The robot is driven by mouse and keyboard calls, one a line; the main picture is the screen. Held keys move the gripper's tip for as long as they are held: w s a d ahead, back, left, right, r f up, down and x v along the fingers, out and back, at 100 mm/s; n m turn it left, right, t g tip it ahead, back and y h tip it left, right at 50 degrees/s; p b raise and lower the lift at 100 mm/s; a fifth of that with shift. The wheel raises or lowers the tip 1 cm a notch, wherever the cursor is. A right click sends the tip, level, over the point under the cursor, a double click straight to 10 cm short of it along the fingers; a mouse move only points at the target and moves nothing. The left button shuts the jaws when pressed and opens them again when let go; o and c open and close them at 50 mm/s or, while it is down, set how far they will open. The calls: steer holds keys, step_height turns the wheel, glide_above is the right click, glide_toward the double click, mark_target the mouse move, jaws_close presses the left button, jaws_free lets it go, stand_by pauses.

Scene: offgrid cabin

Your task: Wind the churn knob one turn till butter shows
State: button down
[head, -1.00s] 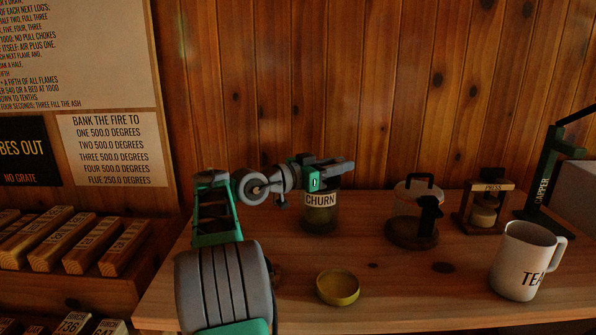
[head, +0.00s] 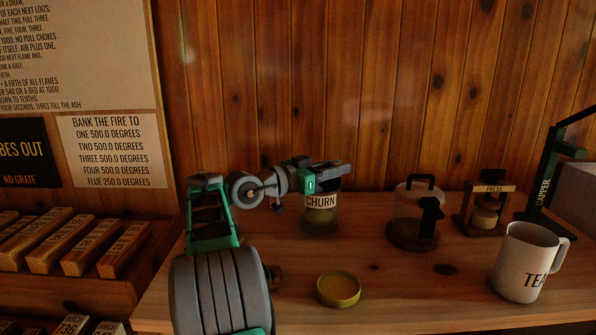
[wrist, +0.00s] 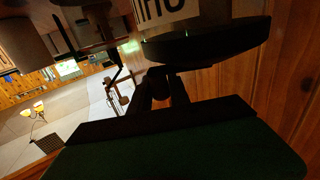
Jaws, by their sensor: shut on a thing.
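The churn (head: 320,214) is a glass jar with a white CHURN label, upright on the wooden counter in the head view. Its contents look dull yellow-green, too dim to tell whether butter shows. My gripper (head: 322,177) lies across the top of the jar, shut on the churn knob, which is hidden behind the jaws. In the wrist view my gripper's dark fingers (wrist: 165,88) reach toward a dark round piece, with part of the churn's white label (wrist: 160,10) above it.
A yellow round dish (head: 338,289) sits in front of the churn. To the right stand a lidded glass jar (head: 411,215), a press (head: 487,207), a green capper (head: 546,185) and a white mug (head: 525,262). Split logs (head: 72,245) fill shelves at left. Bare counter lies around the dish.

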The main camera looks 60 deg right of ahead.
steer(key=shift+a+f, duration=0.1)
steer(key=shift+a, duration=0.05)
steer(key=shift+a, duration=0.25)
steer(key=shift+w, duration=0.1)
steer(key=shift+w+a, duration=0.1)
steer(key=shift+a, duration=0.15)
steer(key=shift+a, duration=0.1)
steer(key=shift+w+a, duration=0.2)
steer(key=shift+w, duration=0.05)
steer(key=shift+w+a, duration=0.2)
steer(key=shift+w, duration=0.05)
